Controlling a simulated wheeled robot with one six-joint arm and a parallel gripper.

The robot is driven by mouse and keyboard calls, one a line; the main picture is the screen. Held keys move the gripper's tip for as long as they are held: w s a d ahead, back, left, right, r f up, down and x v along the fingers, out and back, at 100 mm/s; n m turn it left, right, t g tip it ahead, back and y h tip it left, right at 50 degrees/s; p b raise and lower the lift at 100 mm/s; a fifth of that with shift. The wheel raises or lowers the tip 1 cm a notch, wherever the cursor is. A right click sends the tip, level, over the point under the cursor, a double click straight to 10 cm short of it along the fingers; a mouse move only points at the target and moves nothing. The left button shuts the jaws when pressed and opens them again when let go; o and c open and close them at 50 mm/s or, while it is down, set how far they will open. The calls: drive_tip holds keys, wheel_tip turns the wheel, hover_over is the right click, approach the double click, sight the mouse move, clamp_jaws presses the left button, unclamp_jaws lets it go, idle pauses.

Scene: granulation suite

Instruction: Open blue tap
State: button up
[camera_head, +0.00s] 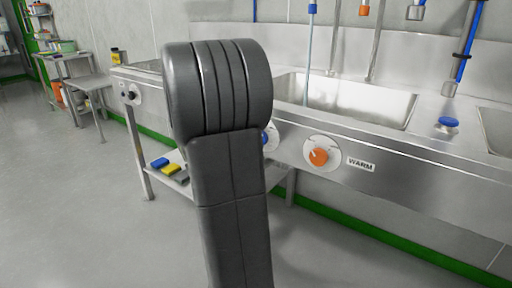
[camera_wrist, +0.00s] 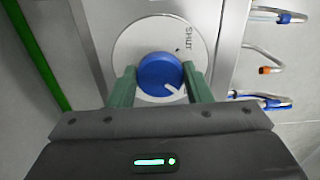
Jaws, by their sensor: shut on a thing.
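The blue tap knob (camera_wrist: 160,74) sits on a round white dial (camera_wrist: 132,45) on the steel sink front. My gripper (camera_wrist: 160,82) is shut on the knob, with one green finger on each side. A white line on the knob points to the lower right, away from the word SHUT (camera_wrist: 188,39) at the dial's upper right. In the head view, only an edge of the blue knob (camera_head: 265,138) shows beside my arm, and my gripper is hidden. A thin pale-blue stream (camera_head: 307,65) runs from the blue-marked spout (camera_head: 312,8) into the sink basin (camera_head: 345,98).
An orange knob (camera_head: 318,156) beside a WARM label (camera_head: 361,164) is to the right. A blue button-like piece (camera_head: 447,123) sits on the counter. Sponges (camera_head: 172,168) lie on the lower shelf (camera_head: 152,176). A side table (camera_head: 90,83) stands at far left. Open floor lies left.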

drive_tip(key=shift+m, duration=0.3)
drive_tip(key=o, duration=1)
drive_tip(key=shift+a, duration=0.1)
drive_tip(key=p+v, duration=0.2)
drive_tip(key=v, duration=1.1)
drive_tip(key=shift+s, duration=0.35)
drive_tip(key=shift+a, duration=0.15)
drive_tip(key=b+x, duration=0.2)
drive_tip(key=x, duration=1.2)
drive_tip(key=shift+s+a, duration=0.1)
